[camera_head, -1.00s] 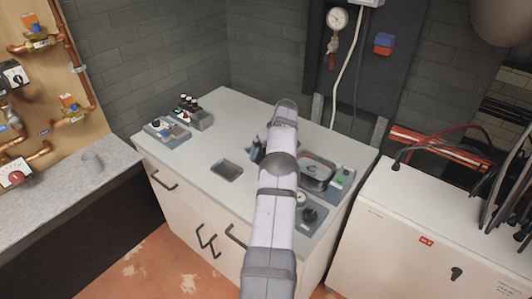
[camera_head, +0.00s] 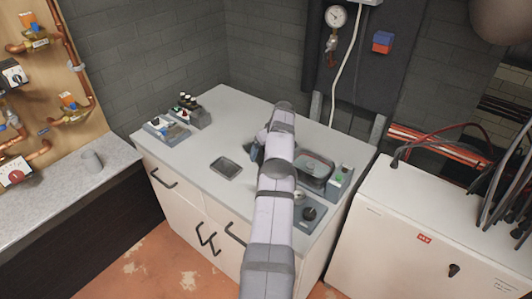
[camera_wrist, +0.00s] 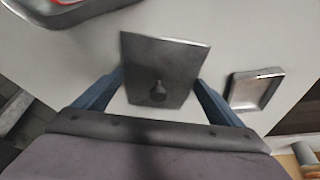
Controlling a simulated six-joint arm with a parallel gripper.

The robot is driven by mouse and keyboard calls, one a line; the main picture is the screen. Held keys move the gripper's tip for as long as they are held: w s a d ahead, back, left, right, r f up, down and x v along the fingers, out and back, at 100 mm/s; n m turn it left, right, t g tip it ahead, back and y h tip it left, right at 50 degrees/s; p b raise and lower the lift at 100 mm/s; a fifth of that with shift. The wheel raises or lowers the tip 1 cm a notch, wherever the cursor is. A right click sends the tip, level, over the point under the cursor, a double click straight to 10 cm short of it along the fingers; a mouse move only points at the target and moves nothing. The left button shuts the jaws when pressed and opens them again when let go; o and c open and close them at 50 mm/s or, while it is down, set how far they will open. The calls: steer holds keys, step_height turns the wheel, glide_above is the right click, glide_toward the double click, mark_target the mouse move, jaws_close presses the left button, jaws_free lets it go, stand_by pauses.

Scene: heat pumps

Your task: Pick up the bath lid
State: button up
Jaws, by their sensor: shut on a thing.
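The bath lid (camera_wrist: 165,62) is a dark, flat plate with a black knob (camera_wrist: 158,92) on its face. In the wrist view it sits between the two blue fingers of my gripper (camera_wrist: 160,80), which is shut on it at its left and right sides. In the head view my arm hides most of the lid and gripper; only a bluish finger (camera_head: 256,152) shows. The bath (camera_head: 316,172) is a metal basin right of my arm on the worktop. Its rim also shows at the upper left of the wrist view (camera_wrist: 75,17), with something red inside.
A small shallow tray (camera_head: 226,168) lies left of my arm, and right of the lid in the wrist view (camera_wrist: 257,90). Control boxes (camera_head: 170,128) stand at the worktop's back left. A box with a dial (camera_head: 310,212) is at its front right. The middle left is clear.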

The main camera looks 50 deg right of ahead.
steer(key=shift+r, duration=0.1)
steer(key=shift+r+b, duration=0.3)
steer(key=shift+r, duration=0.3)
step_height(320, 180, up, 9)
steer(key=p, duration=0.5)
steer(key=shift+f, duration=0.15)
steer(key=s+r+n+y+p, duration=0.1)
steer(key=s+r+n+p, duration=0.1)
steer(key=s, duration=1.8)
steer(key=n+p, duration=0.1)
steer(key=n, duration=0.1)
steer(key=shift+s+d+r+n+t+y, duration=0.3)
steer(key=shift+s+d+r+y, duration=0.1)
steer(key=shift+f, duration=0.1)
